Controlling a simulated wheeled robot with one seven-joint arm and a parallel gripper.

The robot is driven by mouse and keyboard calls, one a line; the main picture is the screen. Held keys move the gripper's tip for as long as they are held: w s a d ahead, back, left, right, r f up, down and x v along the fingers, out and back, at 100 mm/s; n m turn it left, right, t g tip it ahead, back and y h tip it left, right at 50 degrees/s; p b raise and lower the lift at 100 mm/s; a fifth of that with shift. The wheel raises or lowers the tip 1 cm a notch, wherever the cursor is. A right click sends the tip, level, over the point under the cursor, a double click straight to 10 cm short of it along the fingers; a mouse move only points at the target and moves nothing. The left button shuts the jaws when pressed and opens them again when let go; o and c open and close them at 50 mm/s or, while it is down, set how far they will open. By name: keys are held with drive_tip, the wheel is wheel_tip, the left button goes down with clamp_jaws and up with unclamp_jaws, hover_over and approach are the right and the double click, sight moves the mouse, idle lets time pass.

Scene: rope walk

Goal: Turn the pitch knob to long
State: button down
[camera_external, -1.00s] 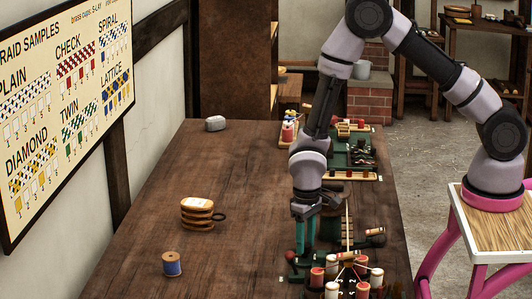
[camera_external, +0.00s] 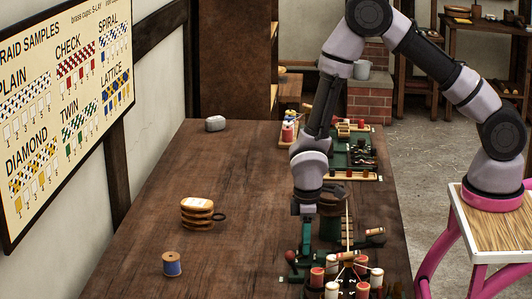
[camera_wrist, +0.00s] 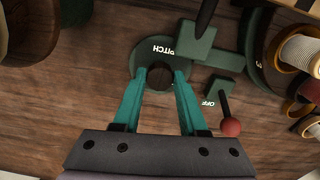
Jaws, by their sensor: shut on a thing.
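The pitch knob (camera_wrist: 160,72) is a dark round part on a green round plate marked "PITCH" (camera_wrist: 166,48) in the wrist view. My gripper (camera_wrist: 160,78) has its two teal fingers shut on the sides of the knob. The knob's pointer and the word "long" cannot be made out. In the external view my gripper (camera_external: 306,246) points down at the green machine at the table's front right, and the knob is hidden there.
A red-tipped lever (camera_wrist: 230,126) marked "OFF" stands close to the right of my fingers. Several thread bobbins (camera_wrist: 300,48) are further right. The table's middle is clear.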

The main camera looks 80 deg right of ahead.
drive_tip(key=shift+n, duration=0.3)
drive_tip(key=shift+c, duration=2.2)
unclamp_jaws()
drive_tip(key=shift+r, duration=0.15)
wheel_tip(320, 180, up, 11)
drive_tip(key=shift+f, duration=0.2)
drive_tip(key=shift+a, duration=0.1)
